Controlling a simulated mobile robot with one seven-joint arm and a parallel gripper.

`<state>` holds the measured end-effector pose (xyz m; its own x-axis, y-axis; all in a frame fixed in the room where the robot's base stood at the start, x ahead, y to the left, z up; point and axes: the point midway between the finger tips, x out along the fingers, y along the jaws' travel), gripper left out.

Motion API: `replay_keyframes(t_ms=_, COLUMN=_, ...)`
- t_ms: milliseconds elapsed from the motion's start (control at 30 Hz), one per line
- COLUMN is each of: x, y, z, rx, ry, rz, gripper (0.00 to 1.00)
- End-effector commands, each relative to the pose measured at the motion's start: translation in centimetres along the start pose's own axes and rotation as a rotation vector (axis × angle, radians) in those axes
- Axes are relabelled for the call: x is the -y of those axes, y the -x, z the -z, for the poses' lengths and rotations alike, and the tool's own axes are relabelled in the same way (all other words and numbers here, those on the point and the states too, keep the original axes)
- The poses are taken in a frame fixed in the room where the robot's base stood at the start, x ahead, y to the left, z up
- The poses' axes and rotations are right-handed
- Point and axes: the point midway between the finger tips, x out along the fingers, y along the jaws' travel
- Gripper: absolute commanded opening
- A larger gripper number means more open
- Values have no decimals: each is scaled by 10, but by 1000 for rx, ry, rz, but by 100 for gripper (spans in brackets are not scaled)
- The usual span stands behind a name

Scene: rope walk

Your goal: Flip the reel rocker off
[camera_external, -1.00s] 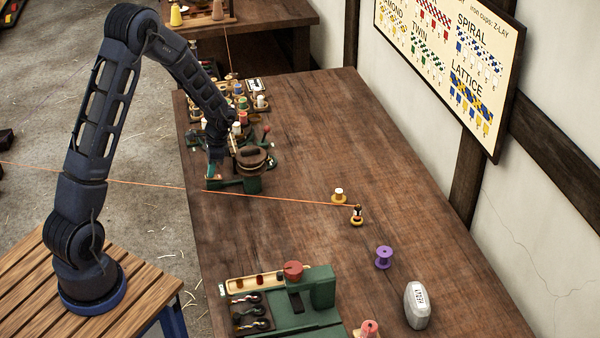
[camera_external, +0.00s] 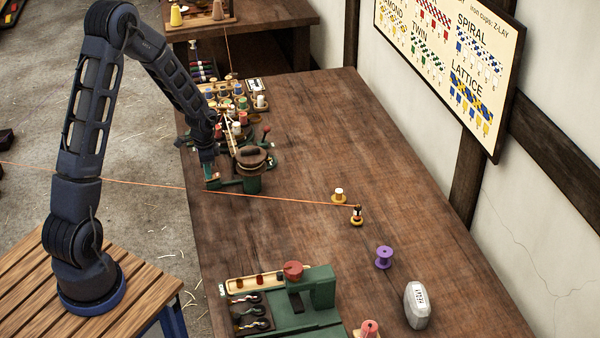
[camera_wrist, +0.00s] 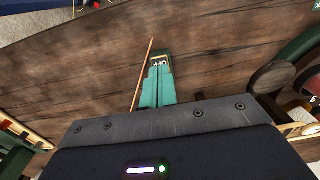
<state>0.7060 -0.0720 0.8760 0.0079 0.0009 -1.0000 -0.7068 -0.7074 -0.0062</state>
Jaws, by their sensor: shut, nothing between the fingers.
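The green reel machine (camera_external: 251,184) stands at the left edge of the bench, with a round brown reel (camera_external: 253,157) on top. My gripper (camera_external: 211,172) is low at the machine's left side. In the wrist view my teal fingers (camera_wrist: 157,84) are together and empty.
An orange cord (camera_external: 285,198) runs low across the bench past the machine to a small post (camera_external: 357,215). Several spools and bobbins (camera_external: 240,103) crowd behind the machine. A green device (camera_external: 318,288) stands at the front.

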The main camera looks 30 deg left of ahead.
Motion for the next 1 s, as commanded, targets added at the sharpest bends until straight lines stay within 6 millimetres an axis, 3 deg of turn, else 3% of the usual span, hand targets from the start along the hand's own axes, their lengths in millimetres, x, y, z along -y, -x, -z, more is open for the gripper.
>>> replay_keyframes(t_ms=33, x=-4, y=-7, z=0, rx=4, ry=-1, rz=-9, gripper=0)
replay_keyframes(t_ms=467, x=-5, y=-5, z=20, rx=-3, ry=-5, rz=-7, gripper=0)
replay_keyframes(t_ms=767, x=-6, y=-5, z=22, rx=-3, ry=-7, rz=-7, gripper=0)
replay_keyframes(t_ms=1000, x=-5, y=10, z=20, rx=-4, ry=-5, rz=-5, gripper=0)
